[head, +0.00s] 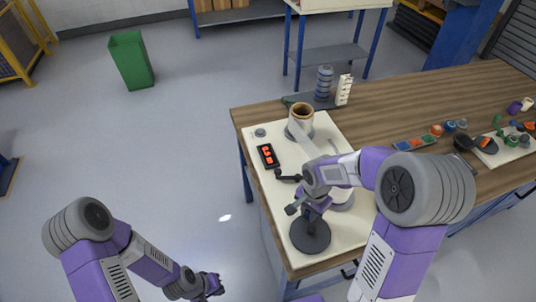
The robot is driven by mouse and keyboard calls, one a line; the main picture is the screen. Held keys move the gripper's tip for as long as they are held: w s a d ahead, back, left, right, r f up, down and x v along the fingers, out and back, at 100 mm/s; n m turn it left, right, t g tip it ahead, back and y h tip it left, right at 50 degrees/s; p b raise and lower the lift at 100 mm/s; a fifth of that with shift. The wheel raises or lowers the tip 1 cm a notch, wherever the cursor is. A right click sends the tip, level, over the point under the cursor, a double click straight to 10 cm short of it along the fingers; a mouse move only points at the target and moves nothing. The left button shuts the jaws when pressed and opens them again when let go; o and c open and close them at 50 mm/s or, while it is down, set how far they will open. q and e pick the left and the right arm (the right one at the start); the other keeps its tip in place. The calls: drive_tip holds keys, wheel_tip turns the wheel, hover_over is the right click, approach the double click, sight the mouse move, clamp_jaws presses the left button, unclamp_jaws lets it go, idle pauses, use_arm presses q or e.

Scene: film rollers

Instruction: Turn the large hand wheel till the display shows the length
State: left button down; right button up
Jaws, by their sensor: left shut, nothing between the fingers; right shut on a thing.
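The cream board (262,200) on the table carries a small black display (267,155) with red digits, too small and turned to read surely. A dark round disc (310,238), apparently the large hand wheel, lies at the board's near end. My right gripper (306,206) is over its far edge, shut on what seems to be its handle; my wrist hides the grip. A white film strip (303,140) runs from a roll with a brown core (301,110) towards a white roll (343,197), partly hidden by my arm. My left gripper (213,287) is shut and empty, low beside the table.
A dark crank (288,177) sits on the board left of my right wrist. A stack of grey-blue rolls (324,83) and a white rack (344,89) stand behind. Coloured small parts (414,143) lie to the right. A green bin (131,61) stands on open floor.

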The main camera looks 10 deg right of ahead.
drive_tip(key=shift+a, duration=1.2)
drive_tip(key=o, duration=0.9)
drive_tip(key=shift+d, duration=0.15)
drive_tip(key=o, duration=0.5)
drive_tip(key=shift+c, duration=0.2)
drive_tip(key=shift+s+f, duration=0.1)
drive_tip(key=shift+s, duration=0.05)
drive_tip(key=shift+c, duration=0.7)
